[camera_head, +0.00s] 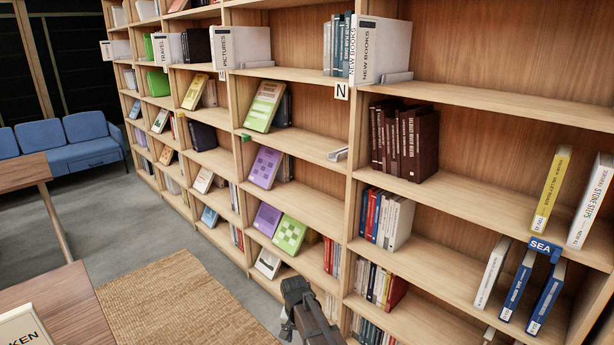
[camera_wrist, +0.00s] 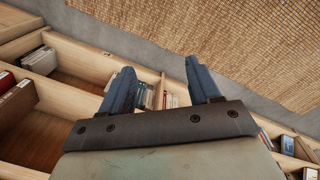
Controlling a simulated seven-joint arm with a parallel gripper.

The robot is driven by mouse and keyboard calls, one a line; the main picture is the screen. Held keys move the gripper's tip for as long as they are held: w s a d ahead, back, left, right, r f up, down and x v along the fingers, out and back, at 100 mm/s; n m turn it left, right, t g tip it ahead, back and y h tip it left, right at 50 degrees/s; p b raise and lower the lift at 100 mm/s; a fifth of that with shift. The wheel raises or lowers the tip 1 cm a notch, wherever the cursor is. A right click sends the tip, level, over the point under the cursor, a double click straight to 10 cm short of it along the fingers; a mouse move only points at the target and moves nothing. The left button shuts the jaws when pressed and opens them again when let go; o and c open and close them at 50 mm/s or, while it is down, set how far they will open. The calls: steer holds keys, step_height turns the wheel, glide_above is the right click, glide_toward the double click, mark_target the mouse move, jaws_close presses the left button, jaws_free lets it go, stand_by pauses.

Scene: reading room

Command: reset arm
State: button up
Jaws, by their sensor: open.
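My gripper (camera_wrist: 158,88) shows in the wrist view with its two blue fingers spread apart and nothing between them. In the head view part of my arm's end (camera_head: 308,312) shows at the bottom centre, in front of the lower shelves; the fingertips are hard to make out there. The tall wooden bookshelf (camera_head: 480,100) fills the middle and right of the head view. In the wrist view the shelf boards (camera_wrist: 30,103) lie to the left of and beyond the fingers. I see no contact between the gripper and the shelf or books.
A woven rug (camera_head: 170,305) lies on the grey floor left of my arm. Wooden tables (camera_head: 60,300) stand at the left edge, and blue seats (camera_head: 75,140) stand farther back. A blue "SEA" marker (camera_head: 545,248) sits among leaning books at right. The floor beside the rug is clear.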

steer(key=s+d+f+n, duration=0.1)
steer(key=s+d+f, duration=0.1)
steer(key=s+d, duration=0.55)
steer(key=s+d+f+n, duration=0.1)
steer(key=s+d+f, duration=0.3)
steer(key=d, duration=0.7)
steer(key=s+f+g, duration=0.2)
steer(key=s+f, duration=0.4)
steer(key=s, duration=0.4)
steer(key=s+f+g, duration=0.2)
steer(key=s+f, duration=0.5)
steer(key=s, duration=0.3)
steer(key=s+f+g, duration=0.2)
steer(key=s+f, duration=0.4)
steer(key=s, duration=0.4)
steer(key=shift+s+d+f+g+y, duration=0.15)
steer(key=shift+d+f+g+y, duration=0.1)
steer(key=shift+d+g+y, duration=0.15)
